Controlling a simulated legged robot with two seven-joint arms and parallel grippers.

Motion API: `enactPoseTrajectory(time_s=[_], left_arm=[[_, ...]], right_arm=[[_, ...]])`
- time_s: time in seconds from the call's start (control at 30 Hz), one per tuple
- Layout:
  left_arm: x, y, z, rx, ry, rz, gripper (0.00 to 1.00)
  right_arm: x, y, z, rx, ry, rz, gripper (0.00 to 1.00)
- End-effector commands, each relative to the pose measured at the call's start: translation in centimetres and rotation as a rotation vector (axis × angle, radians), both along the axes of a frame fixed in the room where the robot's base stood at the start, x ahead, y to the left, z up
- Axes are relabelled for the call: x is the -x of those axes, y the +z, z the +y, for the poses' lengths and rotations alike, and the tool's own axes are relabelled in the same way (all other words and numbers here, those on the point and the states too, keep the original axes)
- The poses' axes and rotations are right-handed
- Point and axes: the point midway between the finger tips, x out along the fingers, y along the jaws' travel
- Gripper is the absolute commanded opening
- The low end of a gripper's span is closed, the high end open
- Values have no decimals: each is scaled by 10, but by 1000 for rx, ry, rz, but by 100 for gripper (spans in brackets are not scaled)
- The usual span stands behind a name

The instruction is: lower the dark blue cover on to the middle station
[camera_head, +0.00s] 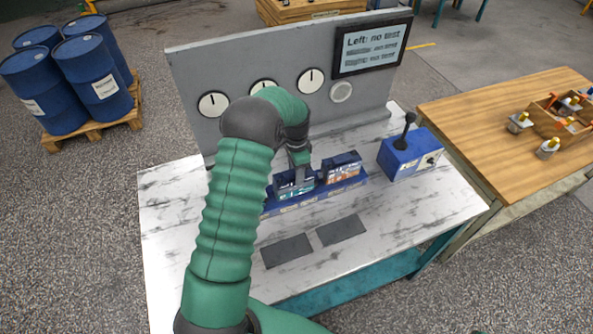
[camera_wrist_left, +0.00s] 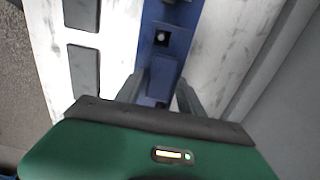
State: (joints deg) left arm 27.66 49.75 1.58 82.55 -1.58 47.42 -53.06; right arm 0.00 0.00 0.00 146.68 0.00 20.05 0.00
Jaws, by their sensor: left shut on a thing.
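My left gripper (camera_head: 301,172) is over the long blue base on the marble-topped table. It is shut on the dark blue cover (camera_wrist_left: 163,78), which shows between its fingers in the left wrist view. The middle station is hidden under the gripper and cover. I cannot tell whether the cover touches the base (camera_head: 328,193). To the right, another station carries a dark unit (camera_head: 343,160) with an orange-and-white lower part. My right gripper is not in view.
A grey panel with dials (camera_head: 311,81) and a screen (camera_head: 371,49) stands behind the base. A blue joystick box (camera_head: 405,160) is to the right. Two dark mats (camera_head: 287,250) lie in front. Beyond are a wooden table (camera_head: 470,115) and blue barrels (camera_head: 97,75).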

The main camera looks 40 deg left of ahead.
Motion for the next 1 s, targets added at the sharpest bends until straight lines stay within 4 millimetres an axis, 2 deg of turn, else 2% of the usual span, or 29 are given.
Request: enactPoseTrajectory(time_s=[0.03, 0.2, 0.23, 0.5, 0.6, 0.67, 0.77, 1.0], left_arm=[[0, 0, 0, 0, 0, -1, 46], [0, 0, 0, 0, 0, -1, 69], [0, 0, 0, -1, 0, 0, 70], [0, -1, 0, 0, 0, 1, 70], [-1, 6, 0, 0, 0, -1, 70], [-1, 15, 1, -1, 0, -3, 70], [-2, 40, 1, -3, 0, -6, 70], [-2, 112, 1, -2, 0, -5, 70]], right_arm=[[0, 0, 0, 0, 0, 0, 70], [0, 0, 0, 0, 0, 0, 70], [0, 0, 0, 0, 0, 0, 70], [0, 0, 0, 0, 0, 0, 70], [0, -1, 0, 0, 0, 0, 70], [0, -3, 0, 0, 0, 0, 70], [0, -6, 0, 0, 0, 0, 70], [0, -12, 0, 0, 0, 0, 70]])
